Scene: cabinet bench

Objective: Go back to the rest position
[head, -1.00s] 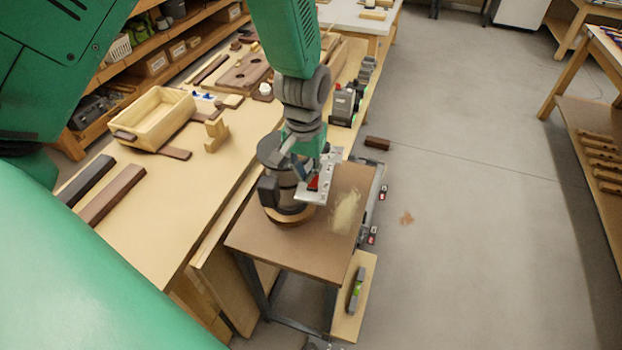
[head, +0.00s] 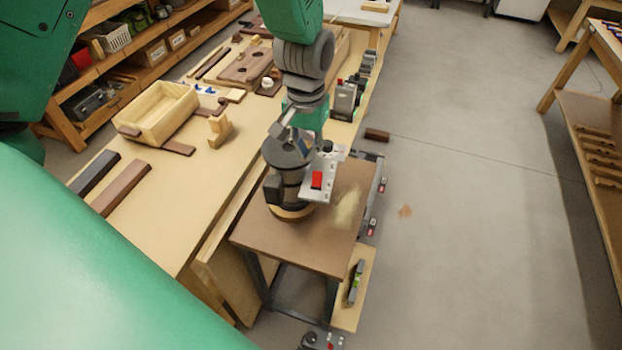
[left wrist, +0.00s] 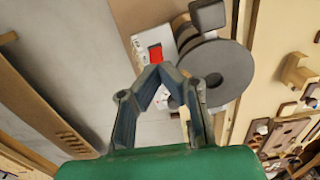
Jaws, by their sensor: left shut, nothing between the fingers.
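My left gripper (head: 281,136) comes in from the top of the head view, just above and behind a dark grey cylindrical machine (head: 288,185). The left wrist view shows its two fingers (left wrist: 158,70) meeting at the tips, shut and empty. Behind the fingertips in that view are the machine's round dark disc (left wrist: 218,75) and a pale metal plate with a red switch (left wrist: 155,52). Whether the fingers touch the machine is hard to tell. My right gripper is not in view.
The machine stands on a brown-topped stand (head: 325,240) beside a long workbench (head: 190,195). The bench holds a wooden box (head: 155,112), dark bars (head: 120,188) and several wooden parts. Shelves (head: 140,70) stand behind. The grey floor (head: 460,220) at right is mostly clear.

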